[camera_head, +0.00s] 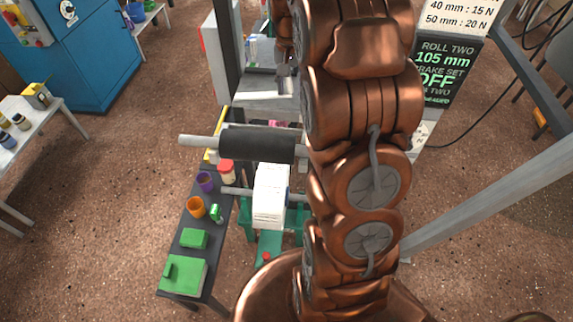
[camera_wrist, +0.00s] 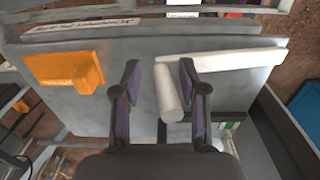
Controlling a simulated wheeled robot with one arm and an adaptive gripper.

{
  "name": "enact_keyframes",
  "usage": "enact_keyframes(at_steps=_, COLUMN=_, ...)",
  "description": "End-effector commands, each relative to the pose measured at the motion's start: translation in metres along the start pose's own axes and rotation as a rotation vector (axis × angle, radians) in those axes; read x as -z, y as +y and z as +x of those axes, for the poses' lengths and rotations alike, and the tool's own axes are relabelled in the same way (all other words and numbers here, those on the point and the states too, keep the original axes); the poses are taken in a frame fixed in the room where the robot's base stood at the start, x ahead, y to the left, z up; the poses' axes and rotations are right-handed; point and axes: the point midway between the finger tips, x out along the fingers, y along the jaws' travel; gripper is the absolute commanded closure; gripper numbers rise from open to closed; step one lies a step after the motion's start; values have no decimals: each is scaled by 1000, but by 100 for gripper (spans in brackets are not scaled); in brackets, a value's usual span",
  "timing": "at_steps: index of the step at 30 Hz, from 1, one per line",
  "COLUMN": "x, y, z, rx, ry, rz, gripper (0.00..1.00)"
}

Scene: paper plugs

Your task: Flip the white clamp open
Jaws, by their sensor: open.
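The white clamp (camera_wrist: 232,58) shows in the wrist view as a long pale bar on a grey metal plate, with a thick rounded lever (camera_wrist: 169,95) reaching from its left end toward me. My gripper (camera_wrist: 159,78) is open, its two dark fingers spread. The lever appears between the fingers, closer to the right one; I cannot tell whether they touch. The right finger covers part of the bar and lever.
An orange clamp (camera_wrist: 65,70) sits on the plate left of my gripper. In the head view a dark roller (camera_head: 257,143) and a white roll (camera_head: 270,196) lie below the machine. A narrow dark table (camera_head: 212,236) holds cups and green blocks.

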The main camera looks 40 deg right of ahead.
Motion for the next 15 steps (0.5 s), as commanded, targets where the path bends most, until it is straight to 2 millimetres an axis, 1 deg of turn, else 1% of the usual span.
enact_keyframes(at_steps=3, x=-2, y=-7, z=3, rx=28, ry=0, rz=-15, gripper=58)
enact_keyframes(at_steps=15, x=0, y=-7, z=-31, rx=26, ry=6, rz=-16, gripper=58)
